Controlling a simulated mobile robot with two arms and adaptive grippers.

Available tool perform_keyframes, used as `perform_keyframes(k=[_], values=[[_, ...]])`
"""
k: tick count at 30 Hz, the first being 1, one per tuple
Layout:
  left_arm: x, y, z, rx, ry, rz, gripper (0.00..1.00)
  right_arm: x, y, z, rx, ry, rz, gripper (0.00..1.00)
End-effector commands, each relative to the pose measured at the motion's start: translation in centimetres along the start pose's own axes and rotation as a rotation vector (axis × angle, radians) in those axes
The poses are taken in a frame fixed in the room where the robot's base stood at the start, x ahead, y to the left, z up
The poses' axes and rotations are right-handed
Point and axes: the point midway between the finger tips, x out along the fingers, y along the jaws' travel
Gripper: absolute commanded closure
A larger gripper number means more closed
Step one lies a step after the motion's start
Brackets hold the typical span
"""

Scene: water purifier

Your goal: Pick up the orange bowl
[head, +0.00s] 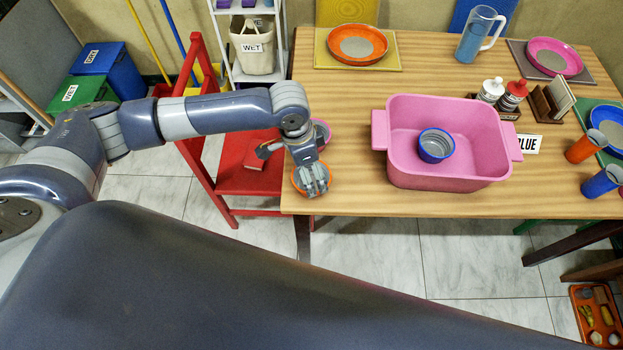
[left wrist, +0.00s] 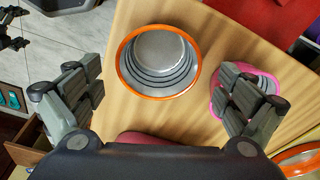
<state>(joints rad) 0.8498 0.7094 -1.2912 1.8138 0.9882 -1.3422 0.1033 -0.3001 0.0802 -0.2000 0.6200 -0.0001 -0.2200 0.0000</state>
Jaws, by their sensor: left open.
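The orange bowl (head: 296,184), orange-rimmed with a grey ridged inside, sits near the table's front left corner. In the left wrist view the bowl (left wrist: 158,62) shows whole, upright on the wood. My left gripper (head: 313,178) is above the bowl and partly hides it in the head view. Its fingers (left wrist: 160,92) are wide apart and empty, with the bowl ahead between their lines. A pink bowl (head: 323,130) stands close behind the orange one; in the left wrist view it (left wrist: 246,122) is partly hidden by the right-hand finger.
A pink tub (head: 400,160) with a blue-rimmed bowl (head: 436,146) inside stands right of the gripper. A red stepladder (head: 215,185) is beside the table's left edge. An orange plate (head: 357,45) lies at the back. The wood between bowl and tub is clear.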

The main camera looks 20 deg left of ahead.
Motion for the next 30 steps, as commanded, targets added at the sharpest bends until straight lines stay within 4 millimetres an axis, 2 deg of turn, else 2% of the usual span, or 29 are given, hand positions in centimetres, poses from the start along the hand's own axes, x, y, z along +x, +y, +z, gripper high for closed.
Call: perform_keyframes(k=[6,15,16,22,30], values=[[3.2,0.2,0.0,0.001,-0.002,0.001,0.04,-0.7,0.0,-0.1,0.0,0.0,0.0,0.08],[4.0,0.2,0.1,0.002,0.0,-0.001,0.04,-0.7,0.0,-0.1,0.0,0.0,0.0,0.08],[4.0,0.2,0.1,0.002,0.0,-0.001,0.06,-0.7,0.0,-0.1,0.0,0.0,0.0,0.08],[4.0,0.2,0.1,0.001,0.0,-0.001,0.52,-0.7,0.0,-0.1,0.0,0.0,0.0,0.08],[4.0,0.2,0.1,0.001,-0.001,0.0,0.52,-0.7,0.0,-0.1,0.0,0.0,0.0,0.08]])
